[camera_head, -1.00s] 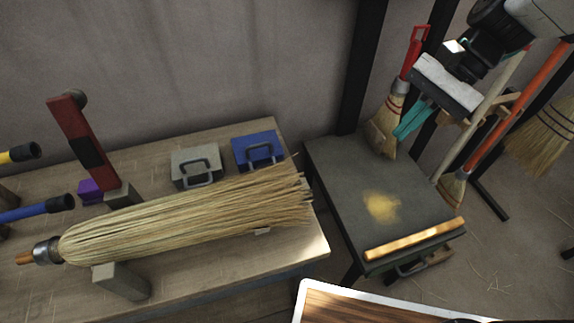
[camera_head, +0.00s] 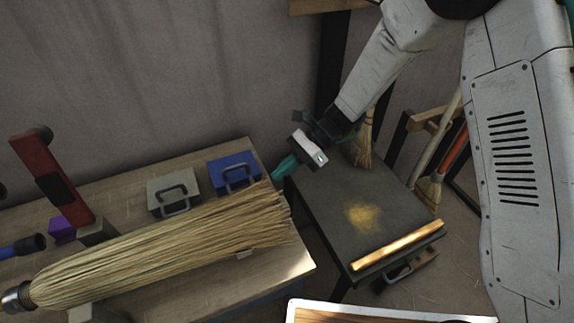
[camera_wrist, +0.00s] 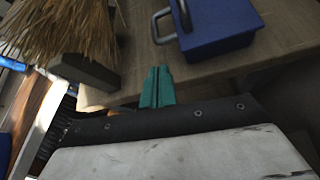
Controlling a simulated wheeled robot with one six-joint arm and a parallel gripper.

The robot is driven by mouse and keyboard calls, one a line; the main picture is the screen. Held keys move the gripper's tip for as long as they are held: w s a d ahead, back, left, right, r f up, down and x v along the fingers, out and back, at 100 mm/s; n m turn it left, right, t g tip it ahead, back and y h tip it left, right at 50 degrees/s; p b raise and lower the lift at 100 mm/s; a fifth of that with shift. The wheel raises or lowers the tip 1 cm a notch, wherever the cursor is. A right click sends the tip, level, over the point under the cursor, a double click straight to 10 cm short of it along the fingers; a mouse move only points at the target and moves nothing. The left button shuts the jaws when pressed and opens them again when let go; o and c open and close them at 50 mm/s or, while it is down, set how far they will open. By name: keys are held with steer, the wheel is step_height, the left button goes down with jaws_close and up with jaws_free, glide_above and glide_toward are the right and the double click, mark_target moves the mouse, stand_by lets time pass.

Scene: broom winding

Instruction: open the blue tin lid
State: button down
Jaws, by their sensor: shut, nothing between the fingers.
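The blue tin (camera_head: 233,168) sits at the back right corner of the wooden bench, its lid down and its grey handle (camera_head: 238,176) on the near side. The blue tin (camera_wrist: 222,22) and its handle (camera_wrist: 163,26) also show in the wrist view, beyond my fingers. My gripper (camera_head: 285,166) has teal fingers and is shut and empty. It hangs just right of the tin, near the bench's right end, apart from the tin. In the wrist view my gripper (camera_wrist: 157,84) points towards the bench edge, below the tin and its handle.
A grey tin (camera_head: 172,188) with a handle stands left of the blue one. A large straw broom head (camera_head: 165,245) lies in front of both tins. A dark side table (camera_head: 325,190) with yellow dust stands to the right. Brooms (camera_head: 432,180) lean behind it.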

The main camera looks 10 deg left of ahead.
mark_target(266, 185)
steer(key=x, duration=0.5)
steer(key=shift+s+a+f, duration=0.2)
steer(key=shift+a, duration=0.05)
steer(key=shift+r, duration=0.1)
